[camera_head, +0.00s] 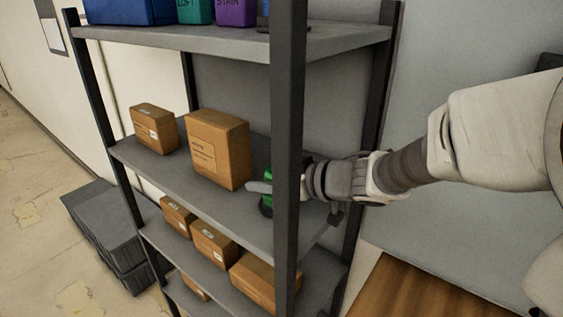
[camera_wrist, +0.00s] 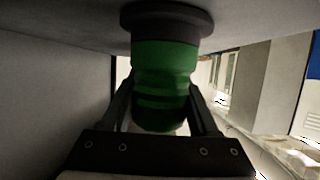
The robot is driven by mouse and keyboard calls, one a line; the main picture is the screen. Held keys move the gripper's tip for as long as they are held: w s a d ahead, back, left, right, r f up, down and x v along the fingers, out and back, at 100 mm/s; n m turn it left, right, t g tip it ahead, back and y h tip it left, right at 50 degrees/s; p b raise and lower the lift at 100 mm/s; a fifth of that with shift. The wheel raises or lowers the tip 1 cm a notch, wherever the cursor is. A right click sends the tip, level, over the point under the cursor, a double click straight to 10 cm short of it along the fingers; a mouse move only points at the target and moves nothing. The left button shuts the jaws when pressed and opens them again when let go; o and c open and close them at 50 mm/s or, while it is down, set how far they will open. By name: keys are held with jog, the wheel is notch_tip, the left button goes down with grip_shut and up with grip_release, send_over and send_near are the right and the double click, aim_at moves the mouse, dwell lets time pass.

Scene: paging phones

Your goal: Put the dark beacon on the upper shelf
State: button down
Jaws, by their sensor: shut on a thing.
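A green beacon (camera_head: 267,179) with a black base shows partly behind the front post in the head view, over the right end of the middle shelf (camera_head: 165,178). My gripper (camera_head: 262,188) is shut on it. In the wrist view the green body (camera_wrist: 165,75) sits between my two fingers (camera_wrist: 160,112), and its black base is against or very close to a grey surface. I cannot tell whether it touches. No glow shows on the beacon.
The dark front post (camera_head: 287,130) stands close in front of my gripper. Cardboard boxes (camera_head: 218,150) stand left of it on the middle shelf, and more fill the shelf below. The upper shelf holds a blue box (camera_head: 130,8), a teal block (camera_head: 196,10) and a purple block (camera_head: 235,12).

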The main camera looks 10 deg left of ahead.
jog(key=shift+c, duration=0.8)
grip_release()
jog(key=shift+d+r, duration=0.15)
jog(key=shift+r, duration=0.1)
jog(key=p+v, duration=0.2)
jog(key=v, duration=0.9)
jog(key=w+d+r+m+t+h, duration=0.1)
jog(key=d+r+m+t+h, duration=0.25)
jog(key=d+h, duration=0.35)
jog(key=w+d+r+m+t+h, duration=0.1)
jog(key=d+r+m+t+h, duration=0.3)
jog(key=d, duration=0.5)
jog(key=s+a+f+m+g, duration=0.1)
jog(key=s+f+g, duration=0.3)
jog(key=s, duration=0.5)
jog(key=s+f+m+g, duration=0.3)
jog(key=s+f, duration=0.3)
jog(key=s, duration=0.3)
jog(key=shift+s+a+g+h, duration=0.15)
jog(key=shift+a+g+h, duration=0.25)
jog(key=shift+g, duration=0.45)
